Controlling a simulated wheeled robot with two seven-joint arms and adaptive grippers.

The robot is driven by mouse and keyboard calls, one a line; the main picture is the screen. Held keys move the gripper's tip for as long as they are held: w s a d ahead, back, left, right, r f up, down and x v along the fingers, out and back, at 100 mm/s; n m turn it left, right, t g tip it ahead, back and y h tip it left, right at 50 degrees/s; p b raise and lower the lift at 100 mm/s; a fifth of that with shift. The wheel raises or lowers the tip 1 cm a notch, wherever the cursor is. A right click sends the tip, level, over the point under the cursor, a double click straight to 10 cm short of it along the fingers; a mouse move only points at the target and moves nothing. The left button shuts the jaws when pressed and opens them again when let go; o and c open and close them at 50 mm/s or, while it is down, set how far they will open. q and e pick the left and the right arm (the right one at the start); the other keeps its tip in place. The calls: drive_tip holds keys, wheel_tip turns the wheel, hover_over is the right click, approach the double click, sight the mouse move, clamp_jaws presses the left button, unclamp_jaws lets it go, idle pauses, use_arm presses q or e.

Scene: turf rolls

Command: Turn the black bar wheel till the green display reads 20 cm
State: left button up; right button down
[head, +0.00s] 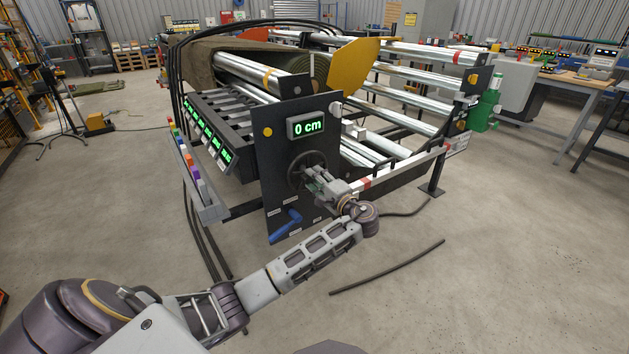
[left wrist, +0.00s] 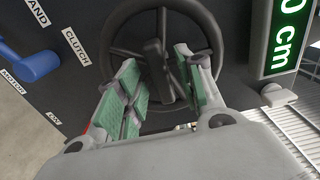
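The black bar wheel (head: 298,168) is on the dark front panel of the machine; it fills the top middle of the left wrist view (left wrist: 109,45). A raised black bar (left wrist: 154,62) crosses its middle. The green display (head: 308,127) above the wheel reads 0 cm; it also shows sideways in the left wrist view (left wrist: 285,38). My left gripper (head: 313,178) is in front of the wheel. Its green-padded fingers (left wrist: 162,82) are open, one on each side of the bar, with visible gaps. Whether the fingertips touch the wheel is unclear. My right gripper is not in view.
A blue handle (head: 286,226) sits low on the panel, left of the wheel, near labels reading HAND and CLUTCH. A row of other green displays (head: 207,128) and coloured switches line the machine's left side. A dark hose (head: 388,268) lies on the otherwise open floor.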

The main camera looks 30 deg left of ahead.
use_arm(q)
drive_tip(key=shift+w+a, duration=0.15)
drive_tip(key=shift+a, duration=0.3)
clamp_jaws()
